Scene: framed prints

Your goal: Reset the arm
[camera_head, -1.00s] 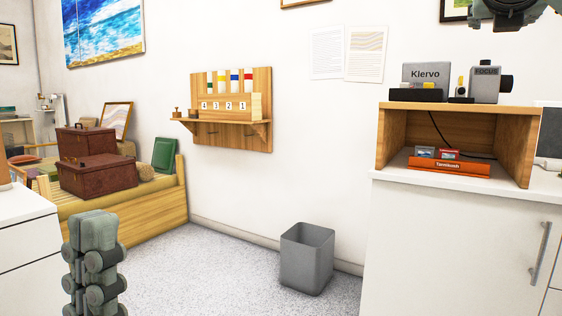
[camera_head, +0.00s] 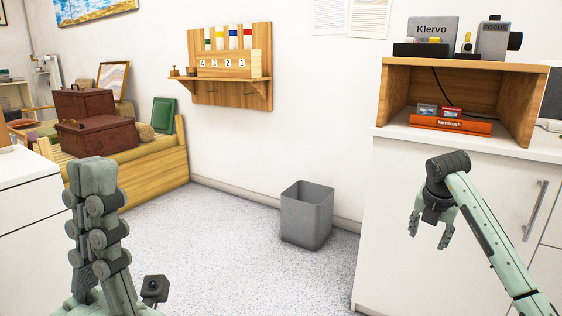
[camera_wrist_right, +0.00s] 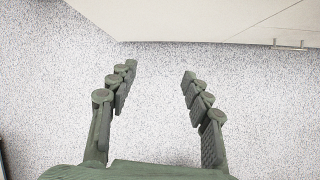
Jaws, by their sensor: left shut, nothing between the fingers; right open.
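My left gripper (camera_head: 95,175) stands upright at the lower left of the head view, its grey-green fingers together with nothing between them. My right arm (camera_head: 487,230) comes in from the lower right of the head view. My right gripper (camera_head: 428,237) hangs downward in front of the white cabinet, fingers apart and empty. In the right wrist view the same gripper (camera_wrist_right: 159,72) is spread over bare speckled floor, with nothing between the fingers.
A white cabinet (camera_head: 390,190) stands behind my right gripper, bearing a wooden shelf box (camera_head: 397,88). A grey bin (camera_head: 307,215) stands on the floor between my arms. A wooden bench (camera_head: 155,180) with brown cases (camera_head: 95,135) is at the left. Open floor (camera_head: 230,270) lies in the middle.

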